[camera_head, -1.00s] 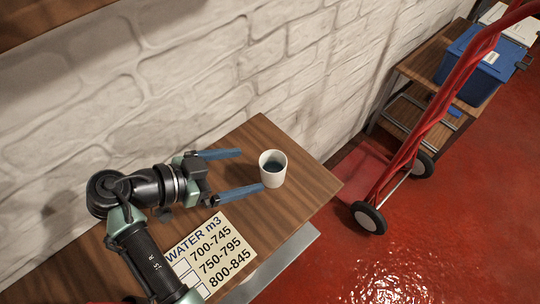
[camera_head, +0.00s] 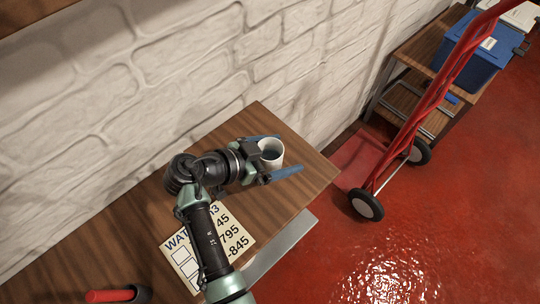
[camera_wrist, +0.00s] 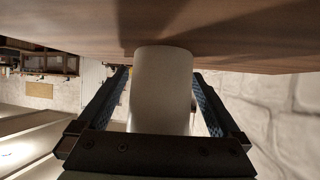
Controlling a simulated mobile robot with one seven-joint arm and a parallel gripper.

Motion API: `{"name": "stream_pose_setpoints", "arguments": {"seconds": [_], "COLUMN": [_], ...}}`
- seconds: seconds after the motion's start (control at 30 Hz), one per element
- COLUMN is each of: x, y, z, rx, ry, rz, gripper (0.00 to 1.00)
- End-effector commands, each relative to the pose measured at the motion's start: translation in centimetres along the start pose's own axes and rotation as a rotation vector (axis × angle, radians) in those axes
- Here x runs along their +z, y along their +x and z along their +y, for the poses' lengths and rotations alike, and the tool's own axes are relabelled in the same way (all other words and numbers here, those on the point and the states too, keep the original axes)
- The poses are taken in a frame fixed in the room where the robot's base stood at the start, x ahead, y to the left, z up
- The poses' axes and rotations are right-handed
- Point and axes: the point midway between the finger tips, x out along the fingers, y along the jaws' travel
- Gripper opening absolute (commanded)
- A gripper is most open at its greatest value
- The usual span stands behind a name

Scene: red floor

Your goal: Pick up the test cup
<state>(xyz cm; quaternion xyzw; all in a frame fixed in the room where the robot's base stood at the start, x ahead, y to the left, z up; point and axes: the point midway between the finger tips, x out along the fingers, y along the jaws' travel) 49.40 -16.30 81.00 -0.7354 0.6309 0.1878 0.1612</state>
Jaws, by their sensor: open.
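The white test cup (camera_head: 271,148) with dark contents stands upright on the wooden table near its right end. My gripper (camera_head: 282,154) is open around the cup, one blue finger on its far side and the other on its near side. In the wrist view the cup (camera_wrist: 161,90) fills the space between the two fingers of my gripper (camera_wrist: 162,92). The camera is upside down there, so the table (camera_wrist: 70,28) is at the top. Whether a finger touches the cup I cannot tell.
A printed water card (camera_head: 236,240) lies on the table, partly covered by my arm. A red-handled object (camera_head: 112,295) lies at the bottom left. A white brick wall (camera_head: 180,70) runs behind the table. A red hand truck (camera_head: 420,110) and a blue bin (camera_head: 468,60) stand at right.

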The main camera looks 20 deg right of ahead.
Motion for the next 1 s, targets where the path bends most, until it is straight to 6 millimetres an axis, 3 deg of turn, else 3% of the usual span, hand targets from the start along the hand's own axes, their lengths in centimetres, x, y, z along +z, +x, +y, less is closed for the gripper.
{"name": "stream_pose_setpoints", "arguments": {"seconds": [0.13,0.6,1.0], "x": [-0.02,-0.04,-0.35], "y": [-0.02,-0.05,-0.22], "z": [-0.01,-0.01,-0.02], "rx": [0.000,0.000,0.000], "ry": [0.000,0.000,0.002], "rz": [0.000,0.000,0.001], "gripper": [0.96,0.12,0.10]}}
